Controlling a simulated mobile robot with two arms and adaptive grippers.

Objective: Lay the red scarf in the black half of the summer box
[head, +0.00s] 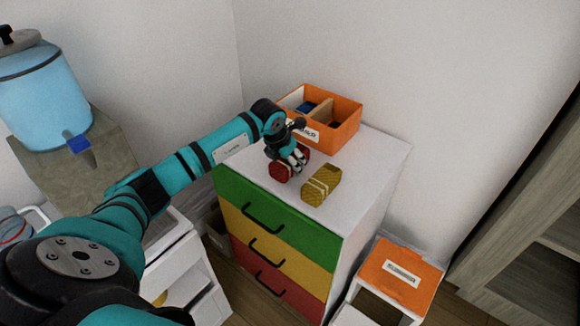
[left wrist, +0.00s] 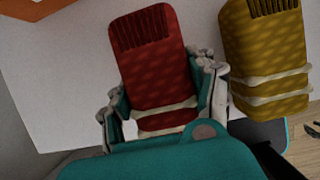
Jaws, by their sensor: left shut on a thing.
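The red scarf (head: 278,171) is a rolled bundle with a pale band, on the white top of the drawer chest. It fills the middle of the left wrist view (left wrist: 158,80). My left gripper (head: 298,158) is shut on the red scarf, with fingers on both sides of it (left wrist: 163,100). An orange box (head: 345,130) with a wooden divider stands behind, at the back of the chest top. A blue item (head: 306,107) lies in its left compartment; the other compartment looks dark inside. A label on its front is partly hidden by my gripper. My right gripper is not in view.
A yellow rolled scarf (head: 322,185) lies just right of the red one, also in the left wrist view (left wrist: 265,55). The chest (head: 372,165) has green, yellow and red drawers. An orange-lidded box (head: 400,272) stands lower right. Bare chest top lies right of the scarves.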

